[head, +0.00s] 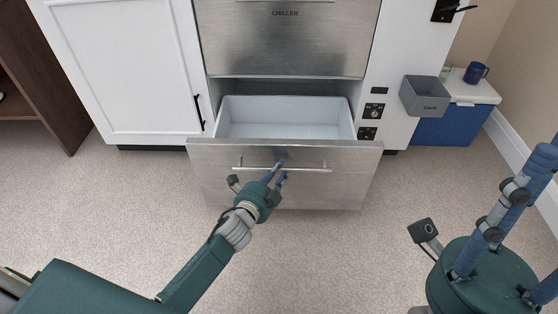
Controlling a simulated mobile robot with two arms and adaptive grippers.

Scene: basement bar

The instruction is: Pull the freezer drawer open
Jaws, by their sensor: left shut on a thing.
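The freezer drawer (220,173) is the lower steel drawer in the head view. It stands pulled out from the cabinet, and its white inner bin (285,120) shows and looks empty. A steel bar handle (315,170) runs across its front. My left gripper (278,169) is shut on this handle near its middle; the exact finger contact is small and partly hidden. My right gripper (540,225) is at the lower right, away from the drawer. Its blue fingers are partly cut off by the picture edge.
The chiller drawer (285,40) above is closed. A white cabinet door (120,65) is at left. A grey bin (425,96) hangs at right, near a blue mug (476,73) on a blue and white unit (450,130). Speckled floor in front is clear.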

